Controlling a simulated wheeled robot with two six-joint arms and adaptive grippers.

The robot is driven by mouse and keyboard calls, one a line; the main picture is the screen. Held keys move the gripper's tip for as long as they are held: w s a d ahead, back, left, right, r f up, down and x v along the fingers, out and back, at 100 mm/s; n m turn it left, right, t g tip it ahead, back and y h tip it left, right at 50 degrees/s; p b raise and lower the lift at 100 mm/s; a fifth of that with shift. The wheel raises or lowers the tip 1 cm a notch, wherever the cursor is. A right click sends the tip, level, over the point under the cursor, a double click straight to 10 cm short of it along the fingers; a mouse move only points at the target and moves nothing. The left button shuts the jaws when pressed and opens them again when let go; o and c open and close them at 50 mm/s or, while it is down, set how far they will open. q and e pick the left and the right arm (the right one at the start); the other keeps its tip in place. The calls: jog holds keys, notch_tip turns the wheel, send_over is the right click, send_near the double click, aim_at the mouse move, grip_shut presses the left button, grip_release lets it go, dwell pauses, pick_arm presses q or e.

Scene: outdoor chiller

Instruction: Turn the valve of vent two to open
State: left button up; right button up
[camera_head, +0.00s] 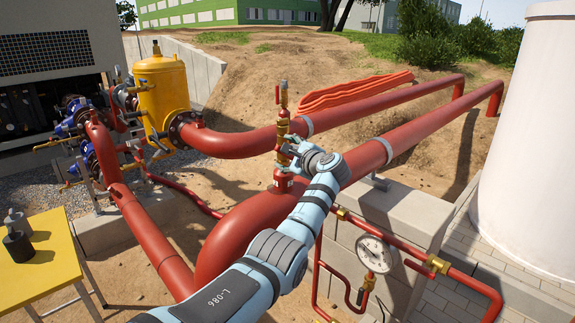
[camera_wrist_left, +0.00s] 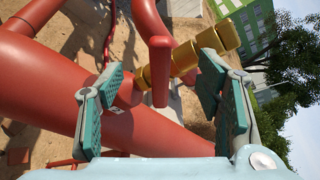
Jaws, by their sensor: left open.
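In the left wrist view the brass fittings (camera_wrist_left: 184,63) run slantwise between the fingers. A red lever (camera_wrist_left: 160,72) lies across them, also between the fingers. My left gripper (camera_wrist_left: 158,85) is open, its pads apart on either side and not closed on the lever. A small tag on the vent is unreadable. My right gripper is not in view.
A pressure gauge (camera_head: 376,253) on thin red piping stands at the lower right, near a block wall (camera_head: 400,212). A yellow table (camera_head: 45,262) stands at lower left, a white tank (camera_head: 530,150) at right.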

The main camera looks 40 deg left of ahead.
pick_arm(q)
jog(key=v, duration=0.6)
jog(key=v, duration=1.2)
